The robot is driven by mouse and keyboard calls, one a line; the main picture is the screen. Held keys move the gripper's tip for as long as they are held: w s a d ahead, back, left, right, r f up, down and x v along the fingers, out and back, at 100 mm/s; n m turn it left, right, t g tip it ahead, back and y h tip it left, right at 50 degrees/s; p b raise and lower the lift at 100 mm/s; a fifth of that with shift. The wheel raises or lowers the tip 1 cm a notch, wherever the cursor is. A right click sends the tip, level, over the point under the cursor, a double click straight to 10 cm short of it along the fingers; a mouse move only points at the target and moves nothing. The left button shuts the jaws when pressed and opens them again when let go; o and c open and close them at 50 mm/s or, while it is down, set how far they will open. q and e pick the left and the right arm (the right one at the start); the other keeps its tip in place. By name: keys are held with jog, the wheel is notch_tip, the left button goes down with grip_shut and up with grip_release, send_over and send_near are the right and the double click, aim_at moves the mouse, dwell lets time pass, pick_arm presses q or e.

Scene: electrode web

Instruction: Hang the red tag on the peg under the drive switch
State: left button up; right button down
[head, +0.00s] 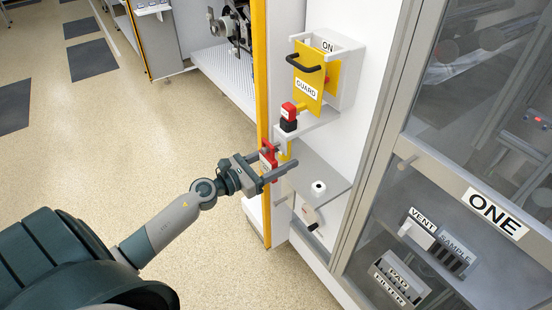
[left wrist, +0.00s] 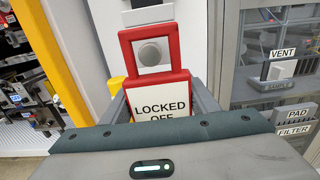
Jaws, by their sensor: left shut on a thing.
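The red tag (head: 267,154) is upright between the fingers of my left gripper (head: 272,172), beside the cabinet's yellow edge. In the left wrist view the tag (left wrist: 126,52) has a white "LOCKED OFF" label and a square opening at its top. A grey round peg end (left wrist: 150,53) shows through that opening; I cannot tell whether it passes through. The drive switch box (head: 346,75) is above, with an "ON" label and a yellow guard (head: 309,76) with a black handle. My right gripper is out of view.
A red and black block (head: 288,117) sits on a small ledge under the switch box. A lower grey shelf (head: 312,172) holds a white roll (head: 318,188). A glazed door marked "ONE" (head: 494,213) stands right. Open floor (head: 150,140) lies left.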

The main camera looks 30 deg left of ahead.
pick_arm(q)
jog(key=shift+w+d+f, duration=0.1)
jog(key=shift+w+f, duration=0.1)
jog(key=shift+w, duration=0.1)
dwell(0.6)
jog(key=o, duration=1.5)
jog(key=shift+s, duration=0.1)
jog(key=b+v, duration=0.8)
jog(key=v, duration=0.9)
